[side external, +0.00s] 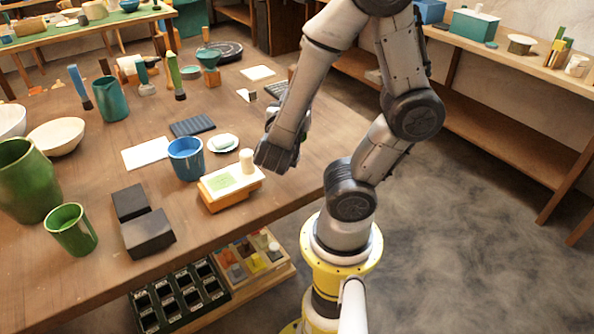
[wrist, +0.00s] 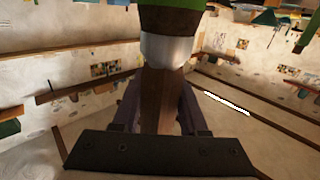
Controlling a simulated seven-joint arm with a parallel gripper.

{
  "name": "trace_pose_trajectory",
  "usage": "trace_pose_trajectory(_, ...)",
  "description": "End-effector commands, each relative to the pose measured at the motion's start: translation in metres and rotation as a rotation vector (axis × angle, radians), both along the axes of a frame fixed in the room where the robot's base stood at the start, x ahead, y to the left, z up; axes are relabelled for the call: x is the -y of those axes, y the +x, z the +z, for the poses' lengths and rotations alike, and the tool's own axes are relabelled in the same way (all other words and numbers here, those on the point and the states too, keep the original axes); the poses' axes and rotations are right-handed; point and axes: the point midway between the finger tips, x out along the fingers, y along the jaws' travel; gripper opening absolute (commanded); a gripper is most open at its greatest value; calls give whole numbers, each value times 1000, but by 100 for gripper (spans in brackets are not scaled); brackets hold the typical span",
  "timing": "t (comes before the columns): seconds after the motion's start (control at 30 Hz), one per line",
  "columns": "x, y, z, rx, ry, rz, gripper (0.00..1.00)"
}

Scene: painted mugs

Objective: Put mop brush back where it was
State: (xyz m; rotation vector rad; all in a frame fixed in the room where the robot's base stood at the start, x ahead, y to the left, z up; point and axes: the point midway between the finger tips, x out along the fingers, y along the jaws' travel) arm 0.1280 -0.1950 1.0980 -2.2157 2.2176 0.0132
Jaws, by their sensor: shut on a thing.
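In the wrist view my gripper (wrist: 160,118) is shut on a brush-like tool, which I take for the mop brush (wrist: 172,50). It has a brown wooden shaft between the dark fingers, a silver collar and a green part at the top edge. In the side view my gripper (side external: 276,158) is above the right part of the table, just right of a cream cylinder. The brush cannot be made out there.
A cream-topped box (side external: 230,182) with the cream cylinder (side external: 246,161) is close to my gripper. A blue cup (side external: 186,160), white saucer (side external: 222,146) and black blocks (side external: 147,233) stand left. Upright brushes (side external: 176,77) stand farther back. The table's right edge is nearby.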

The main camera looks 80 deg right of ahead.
Motion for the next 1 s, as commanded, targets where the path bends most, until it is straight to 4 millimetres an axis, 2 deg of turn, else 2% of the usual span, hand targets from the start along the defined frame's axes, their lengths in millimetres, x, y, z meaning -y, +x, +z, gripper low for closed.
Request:
trace_pose_trajectory(0.4, 0, -1, -45, -5, 0, -1, 0)
trace_pose_trajectory(0.67, 0, 0, -63, -3, -1, -1, 0)
trace_pose_trajectory(0.9, 0, 0, -91, -3, 0, -1, 0)
trace_pose_trajectory(1.0, 0, 0, -96, 0, 0, -1, 0)
